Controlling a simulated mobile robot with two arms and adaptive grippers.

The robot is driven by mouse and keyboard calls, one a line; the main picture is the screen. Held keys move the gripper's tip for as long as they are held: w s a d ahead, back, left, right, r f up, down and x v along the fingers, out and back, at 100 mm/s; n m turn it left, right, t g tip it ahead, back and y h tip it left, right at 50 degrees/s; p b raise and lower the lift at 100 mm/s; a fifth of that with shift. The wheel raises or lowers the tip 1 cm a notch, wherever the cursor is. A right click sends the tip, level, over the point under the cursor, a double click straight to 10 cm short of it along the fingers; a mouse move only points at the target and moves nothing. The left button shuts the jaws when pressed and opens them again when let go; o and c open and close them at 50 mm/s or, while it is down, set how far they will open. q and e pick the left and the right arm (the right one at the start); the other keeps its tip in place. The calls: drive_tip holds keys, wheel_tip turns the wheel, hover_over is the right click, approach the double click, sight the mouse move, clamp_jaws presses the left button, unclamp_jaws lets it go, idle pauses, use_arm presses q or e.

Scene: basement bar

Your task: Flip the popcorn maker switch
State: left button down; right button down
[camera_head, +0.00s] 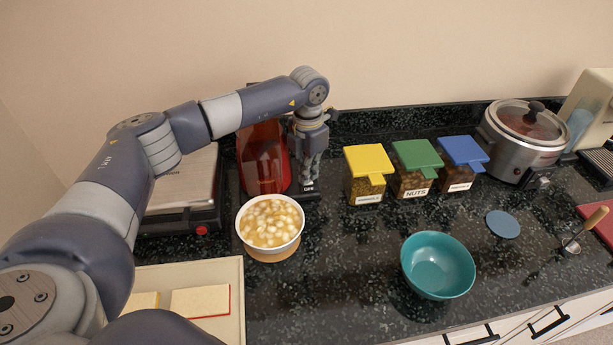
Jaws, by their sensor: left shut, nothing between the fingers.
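The popcorn maker (262,158) stands against the back wall, a red machine with a black body, partly hidden behind my left arm. My left gripper (307,176) points down in front of the black right side of the machine, shut and empty. Its fingertips are just above a small dark base with a white label (309,187), whose lettering is too small to read surely. The switch itself is hidden or too small to make out, and I cannot tell whether the fingers touch it. My right gripper is not in view.
A white bowl of popcorn (270,222) sits on a round wooden coaster in front. Yellow-, green- and blue-lidded boxes (415,154) stand to the right, with a slow cooker (522,135) beyond. A grill press (184,190) is at left. A teal bowl (437,265) stands near the front edge.

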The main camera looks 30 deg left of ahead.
use_arm(q)
drive_tip(key=shift+s+d+f+b, duration=0.15)
drive_tip(key=shift+s+f+b, duration=0.1)
drive_tip(key=shift+f, duration=0.35)
drive_tip(key=shift+s+d+f+b, duration=0.1)
drive_tip(key=shift+f+b, duration=0.1)
drive_tip(key=shift+f, duration=0.35)
drive_tip(key=shift+a+r+p, duration=0.1)
drive_tip(key=shift+r+p, duration=0.95)
drive_tip(key=shift+r, duration=0.45)
drive_tip(key=shift+w+a+r+p, duration=0.15)
drive_tip(key=shift+r+p, duration=0.5)
drive_tip(key=shift+r, duration=0.5)
drive_tip(key=shift+w+r+p, duration=0.1)
drive_tip(key=shift+r+p, duration=0.5)
drive_tip(key=shift+r, duration=0.5)
